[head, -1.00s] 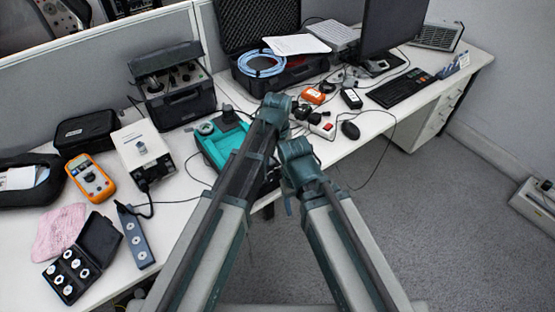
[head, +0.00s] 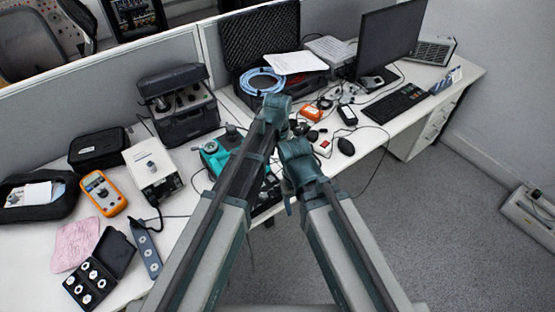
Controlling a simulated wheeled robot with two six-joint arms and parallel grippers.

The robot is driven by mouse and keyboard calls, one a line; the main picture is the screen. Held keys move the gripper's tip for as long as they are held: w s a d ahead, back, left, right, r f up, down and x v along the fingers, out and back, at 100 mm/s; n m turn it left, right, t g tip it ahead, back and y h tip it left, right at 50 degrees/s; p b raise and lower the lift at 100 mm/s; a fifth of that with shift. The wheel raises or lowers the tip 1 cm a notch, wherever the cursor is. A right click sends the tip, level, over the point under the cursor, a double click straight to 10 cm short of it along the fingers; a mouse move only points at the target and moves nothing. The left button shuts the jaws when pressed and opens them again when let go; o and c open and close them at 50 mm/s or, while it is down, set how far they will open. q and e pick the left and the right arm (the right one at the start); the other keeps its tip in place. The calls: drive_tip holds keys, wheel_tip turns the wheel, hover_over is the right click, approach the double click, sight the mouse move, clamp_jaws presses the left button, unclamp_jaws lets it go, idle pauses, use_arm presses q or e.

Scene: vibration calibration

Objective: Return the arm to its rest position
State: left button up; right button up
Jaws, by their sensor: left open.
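My left arm (head: 212,250) comes in from the bottom left and reaches up to a dark green joint (head: 275,108) in front of the desk. My left gripper (head: 266,194) shows only in part, as a dark shape beyond the left arm near the desk's front edge. It is open, and I see nothing held in it. My right arm (head: 350,255) comes in from the bottom right and ends in view at a green joint (head: 296,150) beside the left one. The right gripper is hidden.
Behind my arms is a white desk (head: 190,175) with a teal device (head: 216,155), an orange multimeter (head: 103,193), an open weight case (head: 92,283), a black instrument case (head: 180,103), a keyboard (head: 394,104) and a monitor (head: 388,38). Grey carpet (head: 420,235) at right is clear.

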use_arm(q)
drive_tip(key=s+a+m, duration=0.1)
drive_tip(key=s+a, duration=0.2)
drive_tip(key=s, duration=0.5)
drive_tip(key=s+a+m+y, duration=0.1)
drive_tip(key=s+a, duration=0.2)
drive_tip(key=s, duration=0.5)
drive_tip(key=shift+s, duration=0.4)
drive_tip(key=shift+r, duration=0.1)
